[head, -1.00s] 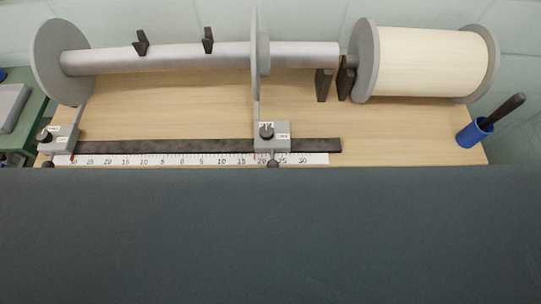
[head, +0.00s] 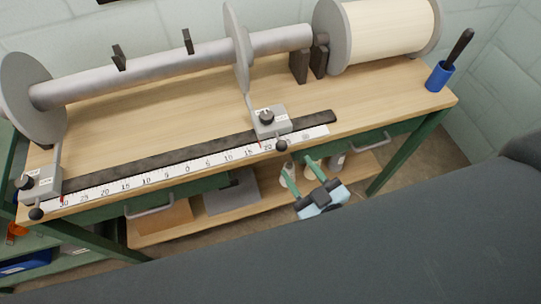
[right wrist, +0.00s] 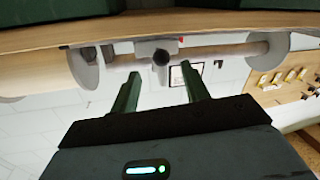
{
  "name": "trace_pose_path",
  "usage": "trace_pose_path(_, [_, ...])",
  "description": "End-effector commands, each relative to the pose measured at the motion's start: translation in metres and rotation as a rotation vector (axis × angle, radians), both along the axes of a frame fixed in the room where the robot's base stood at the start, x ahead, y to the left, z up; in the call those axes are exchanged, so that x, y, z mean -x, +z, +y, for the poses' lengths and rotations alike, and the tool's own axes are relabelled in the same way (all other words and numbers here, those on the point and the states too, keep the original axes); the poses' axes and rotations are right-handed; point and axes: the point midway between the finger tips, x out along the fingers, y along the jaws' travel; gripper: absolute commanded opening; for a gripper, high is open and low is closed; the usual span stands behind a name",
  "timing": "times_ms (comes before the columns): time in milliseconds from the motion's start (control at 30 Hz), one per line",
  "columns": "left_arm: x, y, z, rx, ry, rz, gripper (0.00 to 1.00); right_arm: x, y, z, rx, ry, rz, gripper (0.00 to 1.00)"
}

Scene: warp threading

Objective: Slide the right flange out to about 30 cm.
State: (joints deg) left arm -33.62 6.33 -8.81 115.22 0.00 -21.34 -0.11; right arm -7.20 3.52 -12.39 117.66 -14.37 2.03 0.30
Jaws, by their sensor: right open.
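The right flange (head: 237,45) is a grey disc around the grey beam tube (head: 150,67). Its arm runs down to a grey carriage (head: 270,122) on the dark rail, with a black knob (head: 282,146) at the front. The red pointer is between 15 and 20 on the right half of the scale. My right gripper (head: 297,166) is open and empty, below and in front of the table edge near the knob. In the right wrist view, its green fingers (right wrist: 158,92) are spread, with the black knob (right wrist: 161,57) beyond and between them. My left gripper is not in view.
The left flange (head: 32,97) stands at the tube's left end. A cream warp roll (head: 388,28) is at the back right, with dark brackets beside it. A blue cup (head: 440,77) stands at the right corner. The white scale (head: 140,184) runs along the front edge.

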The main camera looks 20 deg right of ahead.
Motion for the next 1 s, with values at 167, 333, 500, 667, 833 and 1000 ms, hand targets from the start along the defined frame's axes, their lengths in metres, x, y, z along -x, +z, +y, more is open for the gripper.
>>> trace_pose_path(167, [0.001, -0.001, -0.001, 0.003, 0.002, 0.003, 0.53, -0.005, 0.007, 0.002, 0.002, 0.004, -0.032, 0.46])
trace_pose_path(333, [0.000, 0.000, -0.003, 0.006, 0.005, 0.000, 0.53, -0.008, 0.008, 0.002, 0.002, 0.004, -0.033, 0.46])
trace_pose_path(500, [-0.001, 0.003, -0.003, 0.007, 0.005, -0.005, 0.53, -0.023, 0.009, 0.006, 0.001, 0.004, -0.035, 0.46])
trace_pose_path(667, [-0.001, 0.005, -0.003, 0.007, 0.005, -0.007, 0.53, -0.047, 0.009, 0.011, 0.001, 0.004, -0.036, 0.46])
trace_pose_path(833, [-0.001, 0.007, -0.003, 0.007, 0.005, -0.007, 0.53, -0.068, 0.008, 0.016, 0.002, 0.004, -0.033, 0.46])
trace_pose_path(1000, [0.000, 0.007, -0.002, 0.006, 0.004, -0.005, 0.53, -0.079, 0.008, 0.019, 0.001, 0.004, -0.031, 0.46])
